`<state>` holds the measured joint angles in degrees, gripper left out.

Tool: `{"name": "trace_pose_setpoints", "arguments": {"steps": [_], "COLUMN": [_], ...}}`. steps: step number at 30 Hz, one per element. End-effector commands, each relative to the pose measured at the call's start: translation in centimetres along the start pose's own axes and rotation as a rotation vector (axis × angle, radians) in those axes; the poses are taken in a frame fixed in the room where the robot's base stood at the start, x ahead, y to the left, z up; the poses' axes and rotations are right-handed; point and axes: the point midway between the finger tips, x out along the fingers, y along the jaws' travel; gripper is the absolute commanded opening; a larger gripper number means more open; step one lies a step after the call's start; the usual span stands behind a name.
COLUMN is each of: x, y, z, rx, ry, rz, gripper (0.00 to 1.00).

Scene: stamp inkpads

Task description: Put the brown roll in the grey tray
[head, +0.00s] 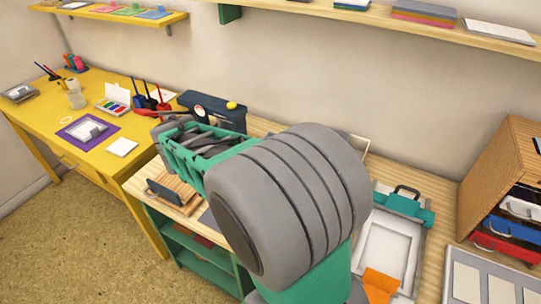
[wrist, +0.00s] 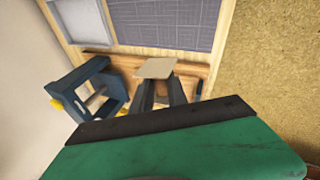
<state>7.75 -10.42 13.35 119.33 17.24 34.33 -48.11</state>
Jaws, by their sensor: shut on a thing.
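My gripper (wrist: 159,84) is shut on a tan-brown piece, the brown roll (wrist: 155,68), whose pale flat face shows between the dark fingertips in the wrist view. The rest of its shape is hidden. In the head view my gripper (head: 168,128) is at the far end of my arm, over the left end of the wooden table; the roll cannot be made out there. The grey tray (wrist: 82,24) shows in the wrist view, at the top left by the wall, apart from the roll. In the head view my arm hides most or all of it.
A dark blue device (head: 212,108) stands by the wall, also in the wrist view (wrist: 78,92). A dark gridded mat (wrist: 165,20) lies beside the tray. A wooden rack (head: 178,190) is at the front left. The yellow table (head: 75,100) adjoins at left.

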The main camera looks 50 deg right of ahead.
Motion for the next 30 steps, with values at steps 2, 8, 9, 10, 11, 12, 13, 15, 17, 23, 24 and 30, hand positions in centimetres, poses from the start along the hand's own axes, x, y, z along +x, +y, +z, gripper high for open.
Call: {"name": "trace_pose_setpoints", "arguments": {"steps": [2, 8, 9, 10, 11, 12, 13, 15, 17, 23, 24, 30], "x": [1.6, 3.3, 3.3, 3.3, 3.2, 3.1, 3.0, 2.8, 2.9, 6.7, 7.6, 12.9], "y": [3.1, 9.3, 10.3, 10.9, 11.5, 12.1, 12.4, 12.9, 13.4, 16.5, 17.3, 19.9], "z": [2.5, 8.4, 9.6, 10.5, 11.2, 12.2, 12.7, 13.5, 13.7, 13.1, 13.0, 12.7], "rx": [-0.084, -0.348, -0.393, -0.425, -0.455, -0.486, -0.507, -0.542, -0.557, -0.561, -0.561, -0.558], "ry": [0.044, 0.174, 0.196, 0.211, 0.226, 0.241, 0.251, 0.268, 0.276, 0.278, 0.278, 0.277], "rz": [-0.015, -0.062, -0.07, -0.078, -0.082, -0.088, -0.094, -0.1, -0.103, -0.11, -0.11, -0.111], "gripper": [0.0, 0.0, 0.0, 0.0, 0.0, 0.0, 0.0, 0.0, 0.0, 0.0, 0.0, 0.0]}}
